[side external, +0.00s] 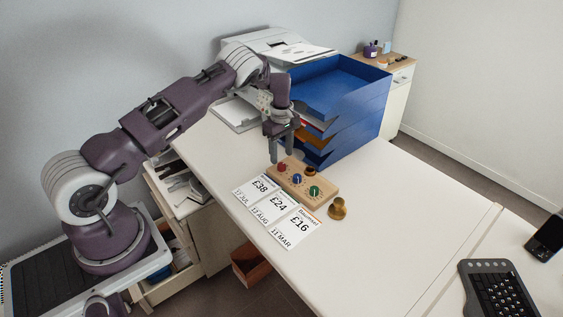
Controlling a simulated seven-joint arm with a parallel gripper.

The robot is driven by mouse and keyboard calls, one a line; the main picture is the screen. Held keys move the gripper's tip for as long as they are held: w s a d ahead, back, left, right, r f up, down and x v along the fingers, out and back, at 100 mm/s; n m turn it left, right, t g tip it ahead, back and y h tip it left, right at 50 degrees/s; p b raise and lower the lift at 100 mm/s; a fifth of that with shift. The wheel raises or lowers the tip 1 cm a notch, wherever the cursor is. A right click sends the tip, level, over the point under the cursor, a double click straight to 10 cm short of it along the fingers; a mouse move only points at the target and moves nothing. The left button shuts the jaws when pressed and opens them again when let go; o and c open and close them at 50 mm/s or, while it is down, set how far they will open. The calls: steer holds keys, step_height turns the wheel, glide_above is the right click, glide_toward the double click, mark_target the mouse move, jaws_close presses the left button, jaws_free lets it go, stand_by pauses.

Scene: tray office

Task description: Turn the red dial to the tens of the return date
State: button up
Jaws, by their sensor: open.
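The red dial (282,167) sits at the back left corner of a light wooden board (322,186) on the white desk. A blue dial (297,178), a green dial (314,190) and a dark, orange-brown knob (311,171) are on the same board. In front lie three printed cards: one with £38 and 17 JUL (257,188), one with £24 and 12 AUG (275,207), one with £16 and 11 MAR (295,228). The small headings are hard to read. My gripper (283,154) is open, pointing down just above and behind the red dial. The dial's setting is too small to read.
A stack of blue trays (345,92) stands close behind the board, with a white printer (270,45) beyond. A brass knob-like object (338,208) stands right of the board. The desk between is clear.

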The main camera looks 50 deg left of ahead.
mark_target(281, 164)
step_height(281, 164, down, 4)
steer(key=shift+f, duration=0.1)
jaws_close()
steer(key=shift+m, duration=0.4)
steer(key=m, duration=0.3)
steer(key=shift+m, duration=2.4)
